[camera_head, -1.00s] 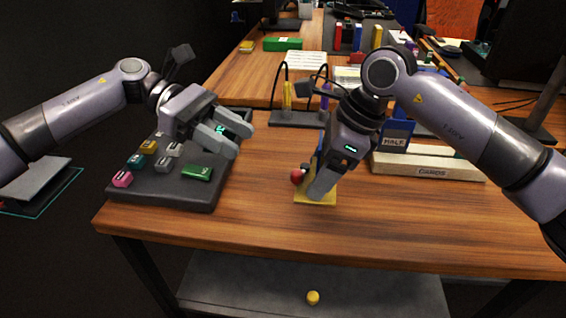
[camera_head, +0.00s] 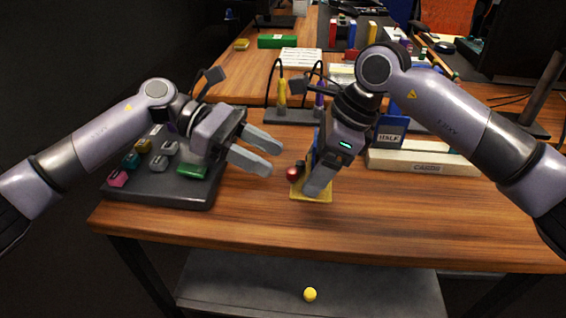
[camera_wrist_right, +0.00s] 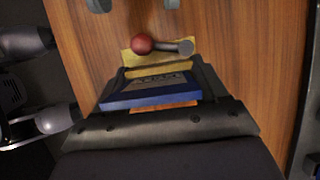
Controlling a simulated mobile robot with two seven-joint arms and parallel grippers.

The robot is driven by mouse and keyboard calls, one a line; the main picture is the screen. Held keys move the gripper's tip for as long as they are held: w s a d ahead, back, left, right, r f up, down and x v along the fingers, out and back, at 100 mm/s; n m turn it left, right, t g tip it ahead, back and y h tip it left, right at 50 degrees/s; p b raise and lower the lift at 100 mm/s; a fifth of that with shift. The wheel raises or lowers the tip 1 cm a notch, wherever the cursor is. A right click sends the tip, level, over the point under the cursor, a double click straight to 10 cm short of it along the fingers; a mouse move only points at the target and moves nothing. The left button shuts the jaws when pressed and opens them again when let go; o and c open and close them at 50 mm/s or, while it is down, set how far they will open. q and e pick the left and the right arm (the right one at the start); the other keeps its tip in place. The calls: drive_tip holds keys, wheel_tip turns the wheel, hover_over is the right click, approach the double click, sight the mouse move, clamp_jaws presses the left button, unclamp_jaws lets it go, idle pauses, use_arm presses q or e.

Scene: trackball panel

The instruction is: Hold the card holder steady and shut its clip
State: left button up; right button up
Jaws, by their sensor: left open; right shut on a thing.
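The card holder has a yellow base (camera_head: 318,196) on the table near its front edge, with an upright blue part (camera_wrist_right: 150,91) that bears blurred lettering. Its clip shows as a lever with a red ball knob (camera_head: 293,173); in the right wrist view the knob (camera_wrist_right: 142,44) lies left of the lever's grey end. My right gripper (camera_head: 318,182) reaches down and is shut on the card holder, partly hiding it. My left gripper (camera_head: 270,158) is open and empty, left of the red knob and apart from it. I cannot tell the clip's exact angle.
A dark panel (camera_head: 160,194) with coloured blocks lies at the left, under my left gripper. A long box marked CARDS (camera_head: 425,168) and a blue HALF block (camera_head: 390,137) stand at the right. A rack (camera_head: 290,116) stands behind. The table's front strip is clear.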

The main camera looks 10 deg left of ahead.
sight(290, 168)
use_arm(q)
drive_tip(key=shift+x, duration=2.1)
clamp_jaws()
drive_tip(key=shift+s+d+n+t, duration=0.2)
drive_tip(key=shift+n+t, duration=0.5)
drive_tip(key=shift+t, duration=0.2)
unclamp_jaws()
